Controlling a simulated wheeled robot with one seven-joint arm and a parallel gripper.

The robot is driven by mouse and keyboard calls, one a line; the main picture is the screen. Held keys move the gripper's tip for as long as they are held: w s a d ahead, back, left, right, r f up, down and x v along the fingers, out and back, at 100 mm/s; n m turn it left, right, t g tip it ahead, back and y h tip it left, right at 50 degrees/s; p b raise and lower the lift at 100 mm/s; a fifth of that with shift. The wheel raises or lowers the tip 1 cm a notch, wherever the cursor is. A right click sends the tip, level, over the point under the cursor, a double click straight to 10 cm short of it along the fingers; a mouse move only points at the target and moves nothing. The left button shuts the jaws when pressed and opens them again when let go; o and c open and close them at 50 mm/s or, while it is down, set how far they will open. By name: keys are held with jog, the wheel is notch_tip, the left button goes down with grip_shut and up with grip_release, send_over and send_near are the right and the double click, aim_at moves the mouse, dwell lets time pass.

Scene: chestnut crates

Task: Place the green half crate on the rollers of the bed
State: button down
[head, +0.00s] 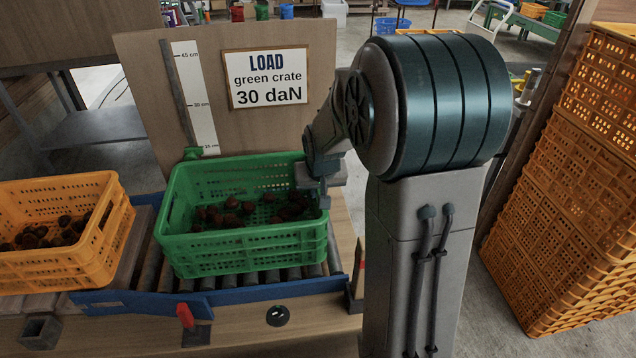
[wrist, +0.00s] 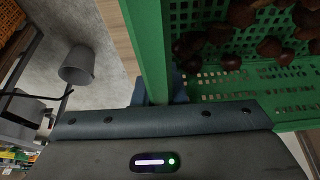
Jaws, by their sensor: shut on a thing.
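The green half crate (head: 243,241) holds several brown chestnuts and stands level over the rollers (head: 270,277) of the blue-framed bed (head: 245,294). Its base appears to be on the rollers, but I cannot tell whether it bears fully on them. My gripper (head: 323,193) is at the crate's right wall, partly hidden by my arm. In the wrist view my gripper (wrist: 160,95) is shut on the green crate's (wrist: 146,45) wall, with a finger showing on each side. Chestnuts lie inside, to the right of the wall.
An orange crate (head: 62,262) with chestnuts stands close at the left. A board with a scale (head: 197,98) and a load sign (head: 266,78) rises behind. A red-tipped lever (head: 185,316) is in front. Stacked orange crates (head: 572,190) stand at right. A grey bucket (wrist: 78,66) is on the floor.

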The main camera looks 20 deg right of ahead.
jog(key=shift+r, duration=0.1)
jog(key=c, duration=1.9)
grip_release()
jog(key=shift+f, duration=0.2)
jog(key=o, duration=0.4)
